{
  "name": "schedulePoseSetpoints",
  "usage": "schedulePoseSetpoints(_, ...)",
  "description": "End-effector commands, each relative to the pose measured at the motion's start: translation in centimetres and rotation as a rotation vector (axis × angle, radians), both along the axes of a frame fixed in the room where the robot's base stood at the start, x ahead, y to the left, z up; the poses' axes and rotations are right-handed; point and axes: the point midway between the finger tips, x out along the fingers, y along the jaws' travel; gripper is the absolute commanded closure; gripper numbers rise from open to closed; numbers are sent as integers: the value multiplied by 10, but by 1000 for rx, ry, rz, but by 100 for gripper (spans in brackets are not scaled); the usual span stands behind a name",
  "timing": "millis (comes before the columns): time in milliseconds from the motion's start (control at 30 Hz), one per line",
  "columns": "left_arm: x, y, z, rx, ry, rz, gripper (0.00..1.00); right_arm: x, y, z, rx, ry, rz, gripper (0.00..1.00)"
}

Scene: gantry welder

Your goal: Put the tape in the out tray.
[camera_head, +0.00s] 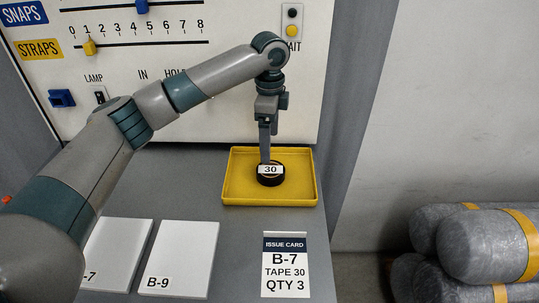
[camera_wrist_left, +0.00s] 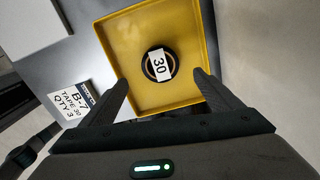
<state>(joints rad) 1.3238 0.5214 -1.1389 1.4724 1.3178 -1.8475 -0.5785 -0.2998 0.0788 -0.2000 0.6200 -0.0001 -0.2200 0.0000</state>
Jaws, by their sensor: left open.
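The tape is a black roll with a white label reading 30 (camera_head: 270,176). It lies in the yellow tray (camera_head: 303,192), near its middle. In the left wrist view the roll (camera_wrist_left: 160,66) sits inside the tray (camera_wrist_left: 137,29), beyond my fingertips. My left gripper (camera_head: 267,160) is over the tray, pointing down above the roll. In the wrist view my left gripper's fingers (camera_wrist_left: 160,88) are spread apart with nothing between them. My right gripper is not in view.
An issue card (camera_head: 285,265) reading B-7, TAPE 30, QTY 3 lies in front of the tray. White plates (camera_head: 183,258) marked B-9 and -7 lie at left. A panel with sliders (camera_head: 140,40) stands behind. Grey rolls (camera_head: 487,245) lie at right.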

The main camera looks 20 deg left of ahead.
Motion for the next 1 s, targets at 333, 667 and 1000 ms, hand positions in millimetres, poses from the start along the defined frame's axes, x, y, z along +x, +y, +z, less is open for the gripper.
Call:
schedulePoseSetpoints(333, 0, 0, 24, 0, 1, 0, 15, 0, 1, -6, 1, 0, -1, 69)
schedulePoseSetpoints(667, 0, 0, 24, 0, 1, 1, 15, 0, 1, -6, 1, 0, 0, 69)
schedulePoseSetpoints(1000, 0, 0, 24, 0, 1, 1, 15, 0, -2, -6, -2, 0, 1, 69)
